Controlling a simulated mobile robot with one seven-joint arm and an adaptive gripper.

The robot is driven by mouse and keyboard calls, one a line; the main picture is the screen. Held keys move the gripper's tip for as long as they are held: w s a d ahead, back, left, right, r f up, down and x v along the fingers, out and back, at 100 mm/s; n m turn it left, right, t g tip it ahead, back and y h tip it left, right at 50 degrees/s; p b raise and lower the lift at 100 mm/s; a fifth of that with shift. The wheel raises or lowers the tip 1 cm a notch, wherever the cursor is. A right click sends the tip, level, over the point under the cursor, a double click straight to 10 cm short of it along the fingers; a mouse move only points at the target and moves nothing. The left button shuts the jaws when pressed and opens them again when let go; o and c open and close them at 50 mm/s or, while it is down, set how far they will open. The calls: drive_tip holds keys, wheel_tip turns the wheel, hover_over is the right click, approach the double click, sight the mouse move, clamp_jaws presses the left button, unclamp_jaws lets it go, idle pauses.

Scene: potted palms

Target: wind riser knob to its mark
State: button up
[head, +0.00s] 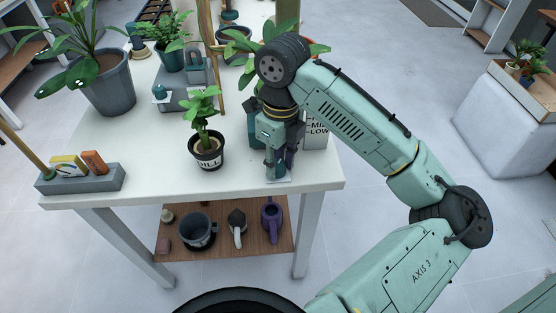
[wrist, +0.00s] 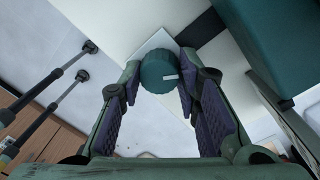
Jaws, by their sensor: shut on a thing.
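I cannot make out the mark. In the head view my gripper (head: 278,172) points down at the table's front right corner, and the knob is hidden there.
A labelled potted plant (head: 207,150) stands left of my gripper on the white table (head: 150,165). A teal box (wrist: 270,45) is close to the right finger in the wrist view. A white sign with lettering (head: 316,136) stands just right of my gripper.

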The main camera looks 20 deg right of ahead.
sight(279, 162)
idle(0.3)
drive_tip(key=o, duration=1.2)
drive_tip(key=r, duration=1.2)
drive_tip(key=shift+w+d, duration=0.15)
drive_tip(key=shift+d, duration=0.1)
